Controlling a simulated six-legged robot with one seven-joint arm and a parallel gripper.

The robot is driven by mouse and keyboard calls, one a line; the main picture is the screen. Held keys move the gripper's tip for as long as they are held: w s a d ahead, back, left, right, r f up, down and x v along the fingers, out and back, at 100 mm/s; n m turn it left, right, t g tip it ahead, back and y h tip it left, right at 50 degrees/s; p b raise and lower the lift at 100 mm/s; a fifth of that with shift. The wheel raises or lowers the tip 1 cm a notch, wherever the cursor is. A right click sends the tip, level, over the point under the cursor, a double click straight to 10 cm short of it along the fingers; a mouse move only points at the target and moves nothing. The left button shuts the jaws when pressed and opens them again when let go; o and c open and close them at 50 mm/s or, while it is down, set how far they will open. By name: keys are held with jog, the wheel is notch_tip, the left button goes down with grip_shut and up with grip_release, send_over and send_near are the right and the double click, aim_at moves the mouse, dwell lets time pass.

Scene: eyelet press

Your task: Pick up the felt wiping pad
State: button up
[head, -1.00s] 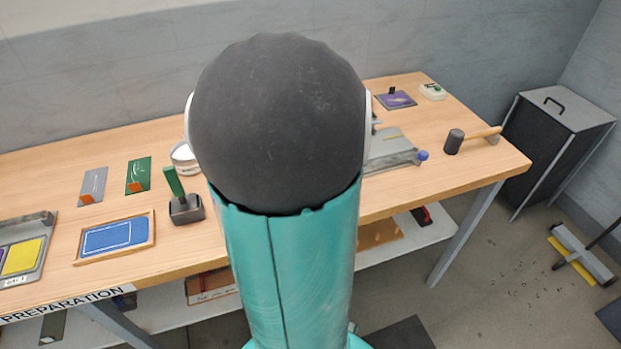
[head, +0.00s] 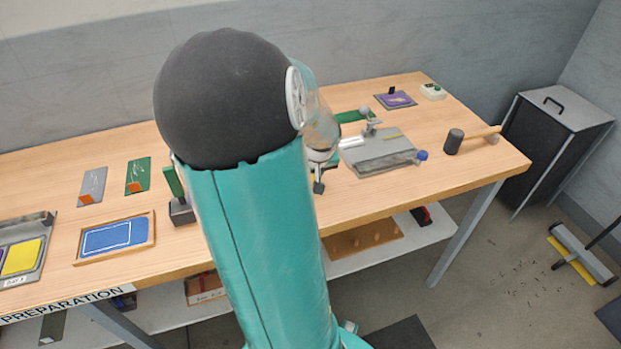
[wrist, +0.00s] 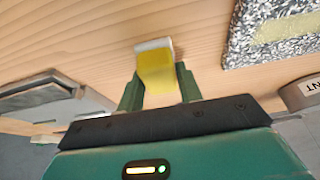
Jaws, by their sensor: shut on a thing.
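The felt wiping pad (wrist: 157,72) shows in the wrist view as a small yellow block with a pale whitish strip on its far end. My gripper (wrist: 158,86) has its two green fingers on either side of the block and is shut on it. The wood tabletop lies behind the pad; the picture is blurred and I cannot tell how high the pad is above it. In the head view my own arm covers much of the middle of the table, and I cannot make out the pad there.
A speckled grey slab (wrist: 270,35) with a yellowish strip lies at the upper right of the wrist view. In the head view a grey plate (head: 378,158), a dark-headed mallet (head: 455,142) and a blue framed panel (head: 107,238) stand on the table (head: 440,180).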

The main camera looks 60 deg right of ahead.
jog(key=shift+r, duration=0.1)
jog(key=shift+w+r, duration=0.1)
jog(key=shift+r, duration=0.35)
notch_tip(320, 180, up, 2)
jog(key=shift+r, duration=0.1)
jog(key=s+a+r, duration=0.3)
jog(key=a+r, duration=0.6)
jog(key=a, duration=0.4)
jog(key=shift+s+a+r, duration=0.3)
jog(key=shift+s+r, duration=0.05)
jog(key=shift+s, duration=0.05)
